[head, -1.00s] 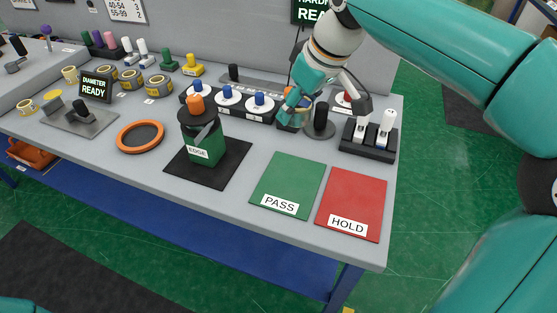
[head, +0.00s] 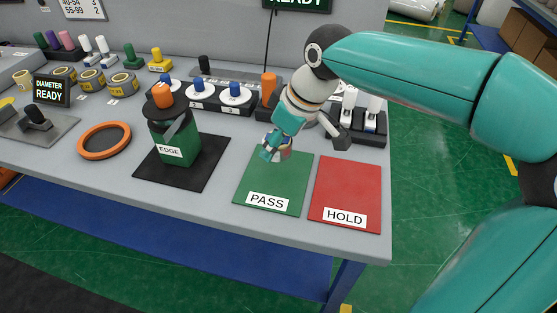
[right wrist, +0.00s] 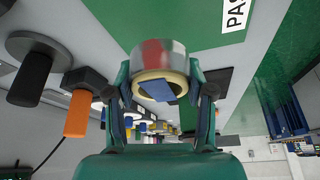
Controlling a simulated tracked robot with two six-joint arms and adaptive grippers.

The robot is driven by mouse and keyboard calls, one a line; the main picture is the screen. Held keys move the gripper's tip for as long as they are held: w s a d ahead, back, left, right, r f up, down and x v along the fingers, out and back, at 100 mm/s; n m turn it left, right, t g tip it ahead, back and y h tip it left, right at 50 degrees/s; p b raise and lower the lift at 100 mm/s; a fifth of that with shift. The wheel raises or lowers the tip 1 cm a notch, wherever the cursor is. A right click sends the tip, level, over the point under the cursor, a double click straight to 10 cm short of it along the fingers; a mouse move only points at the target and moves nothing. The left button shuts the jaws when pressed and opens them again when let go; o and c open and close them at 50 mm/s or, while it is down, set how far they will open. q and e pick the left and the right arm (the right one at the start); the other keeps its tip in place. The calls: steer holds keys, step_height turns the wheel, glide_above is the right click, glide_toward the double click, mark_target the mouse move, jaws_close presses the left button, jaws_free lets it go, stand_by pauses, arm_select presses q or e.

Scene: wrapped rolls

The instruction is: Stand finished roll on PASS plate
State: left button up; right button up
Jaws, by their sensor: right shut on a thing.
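My right gripper (head: 270,153) is shut on a roll (head: 284,154) near the back left edge of the green PASS plate (head: 287,182). In the right wrist view the roll (right wrist: 158,57) sits between the two fingers; it has a shiny grey and reddish outside, a tan core and a blue patch at its open end. The green plate (right wrist: 125,20) shows behind it there. The gripper hides much of the roll in the head view, and I cannot tell whether it touches the plate. My left gripper is out of view.
The red HOLD plate (head: 346,190) lies right of the PASS plate. A green EDGE holder (head: 182,148) stands on a black mat to the left, beside an orange ring (head: 104,141). An orange post (head: 268,84) and blue-knobbed stations (head: 235,93) stand behind.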

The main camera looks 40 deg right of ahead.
mark_target(272, 166)
steer(key=shift+f+b, duration=0.5)
steer(key=shift+f, duration=1.75)
steer(key=shift+f, duration=0.1)
steer(key=o, duration=1.2)
steer(key=shift+c, duration=0.2)
steer(key=shift+s+r, duration=0.15)
steer(key=shift+r, duration=0.5)
steer(key=p+v, duration=0.2)
steer(key=v, duration=0.9)
steer(key=shift+s, duration=0.15)
